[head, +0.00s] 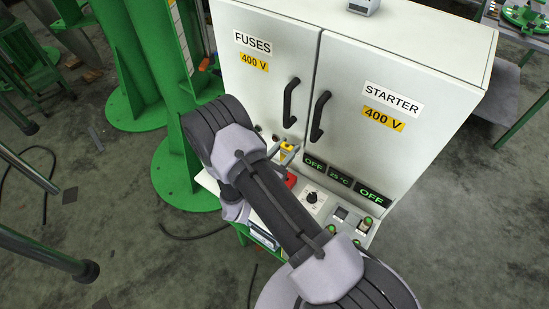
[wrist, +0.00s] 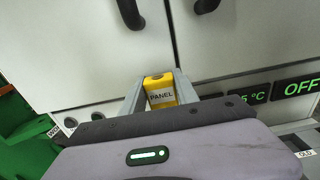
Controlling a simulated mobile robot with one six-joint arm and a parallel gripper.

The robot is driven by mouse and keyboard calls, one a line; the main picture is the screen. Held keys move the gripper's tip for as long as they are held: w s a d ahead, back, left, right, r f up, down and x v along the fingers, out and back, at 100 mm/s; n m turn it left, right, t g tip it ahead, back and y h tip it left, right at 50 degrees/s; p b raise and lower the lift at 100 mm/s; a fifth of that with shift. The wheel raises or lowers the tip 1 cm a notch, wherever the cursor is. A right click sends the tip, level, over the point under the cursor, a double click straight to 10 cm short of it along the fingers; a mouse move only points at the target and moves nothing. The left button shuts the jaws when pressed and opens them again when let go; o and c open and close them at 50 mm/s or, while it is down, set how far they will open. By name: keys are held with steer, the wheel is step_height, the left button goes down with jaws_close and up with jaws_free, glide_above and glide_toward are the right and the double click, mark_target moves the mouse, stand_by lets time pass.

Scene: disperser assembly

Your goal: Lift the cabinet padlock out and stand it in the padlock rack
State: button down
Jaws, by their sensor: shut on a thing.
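The yellow padlock (wrist: 161,98), with a white PANEL label, is between the two grey fingers of my gripper (wrist: 159,84), which is shut on it. In the head view the padlock (head: 287,149) shows as a small yellow patch at my gripper (head: 288,154), just in front of the lower part of the cabinet (head: 256,86). Its lower part is hidden in the wrist view by my gripper's body. I cannot tell whether it touches anything besides the fingers. I cannot make out a padlock rack in either view.
The cabinet has two shut doors with black handles (head: 291,103). Below them is a control panel with a black knob (head: 311,198), a red part (head: 290,180) and lit OFF displays (head: 372,195). A green column (head: 186,165) stands close on the left.

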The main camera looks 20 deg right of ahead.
steer(key=shift+w+a, duration=0.15)
steer(key=shift+a, duration=0.05)
steer(key=shift+f, duration=0.1)
step_height(320, 180, down, 6)
steer(key=b, duration=0.5)
steer(key=shift+f+b, duration=1.9)
steer(key=shift+b, duration=0.25)
stand_by(1.2)
steer(key=c, duration=0.8)
jaws_free()
steer(key=shift+c, duration=0.2)
steer(key=p+v, duration=0.3)
steer(key=v, duration=1.4)
steer(key=shift+a+p, duration=0.2)
steer(key=shift+p, duration=0.1)
